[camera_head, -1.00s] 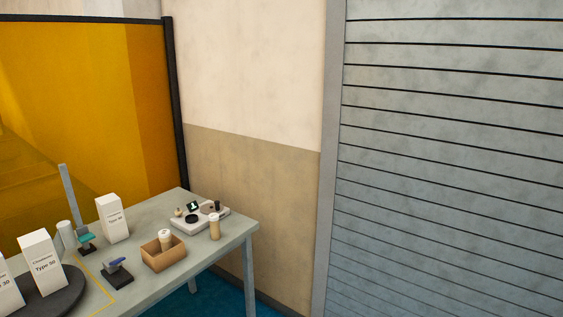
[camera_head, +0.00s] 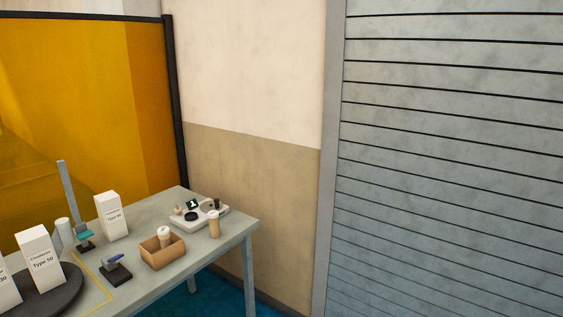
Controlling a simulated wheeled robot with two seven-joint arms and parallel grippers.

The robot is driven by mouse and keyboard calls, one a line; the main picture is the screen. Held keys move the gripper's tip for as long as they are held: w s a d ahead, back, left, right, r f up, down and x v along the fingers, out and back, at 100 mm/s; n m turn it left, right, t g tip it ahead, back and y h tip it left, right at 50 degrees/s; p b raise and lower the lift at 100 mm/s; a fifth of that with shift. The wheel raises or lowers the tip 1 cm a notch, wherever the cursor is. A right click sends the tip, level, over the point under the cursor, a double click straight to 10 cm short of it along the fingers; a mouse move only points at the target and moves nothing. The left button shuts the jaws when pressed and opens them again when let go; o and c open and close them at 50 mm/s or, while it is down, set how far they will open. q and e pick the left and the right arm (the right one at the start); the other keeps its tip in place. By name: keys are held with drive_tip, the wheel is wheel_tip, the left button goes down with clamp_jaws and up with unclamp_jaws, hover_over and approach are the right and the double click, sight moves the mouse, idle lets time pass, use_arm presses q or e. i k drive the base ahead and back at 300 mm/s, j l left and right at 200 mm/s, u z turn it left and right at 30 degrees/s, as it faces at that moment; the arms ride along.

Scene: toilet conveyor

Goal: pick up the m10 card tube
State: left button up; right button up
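Two small beige tubes with pale tops are in view, and I cannot read a marking on either. One tube (camera_head: 214,226) stands upright on the grey table (camera_head: 205,262), in front of the white device. The other tube (camera_head: 165,238) stands inside an open brown box (camera_head: 163,256), its lower part hidden by the box wall. I cannot tell which is the m10 card tube. Neither of my grippers is in view.
A white device (camera_head: 187,220) with small parts sits at the table's far corner. White boxes, one (camera_head: 112,216) upright and one (camera_head: 42,260) on a dark round disc (camera_head: 62,297), stand left. A small black stand (camera_head: 115,272) and an upright grey post (camera_head: 68,195) are nearby.

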sight(213, 224)
drive_tip(key=i+j, duration=0.15)
drive_tip(key=i, duration=0.7)
drive_tip(key=i+j, duration=0.15)
drive_tip(key=i, duration=0.7)
drive_tip(key=u, duration=0.05)
